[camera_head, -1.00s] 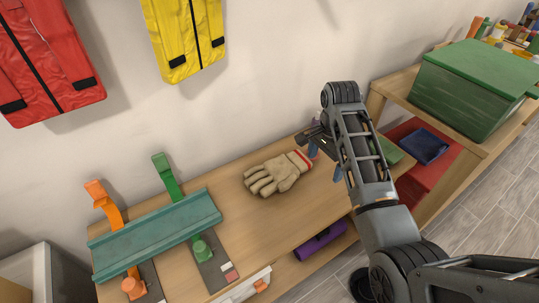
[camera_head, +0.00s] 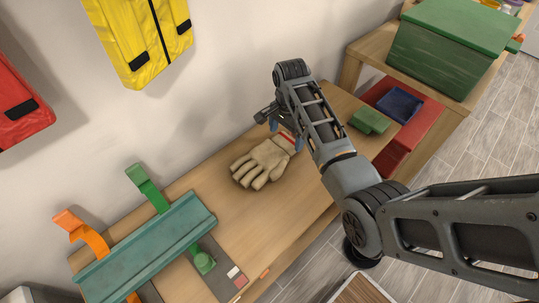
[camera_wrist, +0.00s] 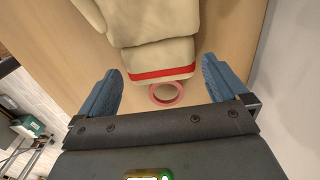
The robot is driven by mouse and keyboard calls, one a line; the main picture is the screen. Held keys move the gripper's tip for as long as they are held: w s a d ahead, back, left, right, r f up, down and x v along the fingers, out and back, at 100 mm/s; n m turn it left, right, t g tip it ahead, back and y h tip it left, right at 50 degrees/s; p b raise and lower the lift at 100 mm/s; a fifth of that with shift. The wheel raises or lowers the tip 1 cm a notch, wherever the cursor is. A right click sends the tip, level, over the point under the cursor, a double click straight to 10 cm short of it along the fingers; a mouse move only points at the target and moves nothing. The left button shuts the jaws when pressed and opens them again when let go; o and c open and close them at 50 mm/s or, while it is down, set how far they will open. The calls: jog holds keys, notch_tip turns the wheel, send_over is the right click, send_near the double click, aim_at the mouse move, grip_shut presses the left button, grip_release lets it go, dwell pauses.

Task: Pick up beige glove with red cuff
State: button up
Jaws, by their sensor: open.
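The beige glove (camera_head: 262,163) with a red cuff lies flat on the wooden bench, its fingers toward the lower left. In the wrist view the glove (camera_wrist: 152,55) is ahead of my gripper (camera_wrist: 165,92), with its red-banded cuff end nearest. My gripper is open, its blue fingers apart on either side of the cuff end, with nothing held. In the head view my gripper (camera_head: 284,128) is at the cuff end of the glove, partly hidden by my arm. Whether the fingers touch the glove cannot be told.
A pink ring (camera_wrist: 166,94) lies by the cuff. A teal tray (camera_head: 150,250) with orange and green brackets is at the left of the bench. A green box (camera_head: 450,45), a red bin (camera_head: 425,125) and a green block (camera_head: 369,121) are at the right. The wall stands behind.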

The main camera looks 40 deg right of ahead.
notch_tip(320, 180, down, 2)
jog(key=c, duration=0.7)
jog(key=shift+c, duration=0.2)
jog(key=shift+r, duration=0.1)
